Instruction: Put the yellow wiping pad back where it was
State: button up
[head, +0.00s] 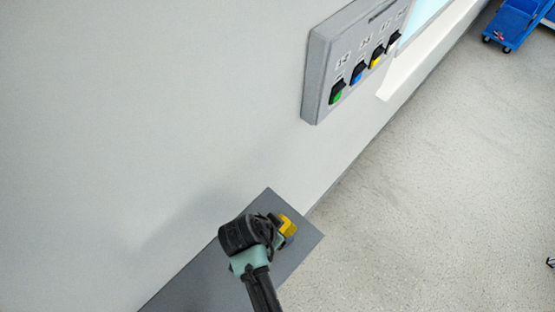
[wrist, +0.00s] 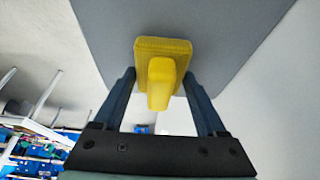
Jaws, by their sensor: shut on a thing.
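The yellow wiping pad (head: 289,225) is at the far end of a grey shelf (head: 205,283) against the wall. In the wrist view the yellow pad (wrist: 178,46) shows its broad face and a raised yellow grip block. My gripper (head: 278,230) is shut on the pad; in the wrist view the two fingers of my gripper (wrist: 160,80) stand on either side of it. The grey shelf (wrist: 235,35) lies behind the pad. I cannot tell whether the pad touches the shelf. My wrist hides part of the shelf in the head view.
A grey wall panel (head: 318,70) with green, blue, yellow and white switches hangs above and right of the shelf. A white ledge (head: 405,77) is beyond it. A blue cart (head: 516,22) stands far off. The floor (head: 430,210) on the right is mostly clear.

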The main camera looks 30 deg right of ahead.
jog(key=o, duration=1.2)
jog(key=shift+o, duration=0.2)
jog(key=shift+r, duration=0.15)
jog(key=b+v, duration=0.1)
jog(key=v, duration=1.1)
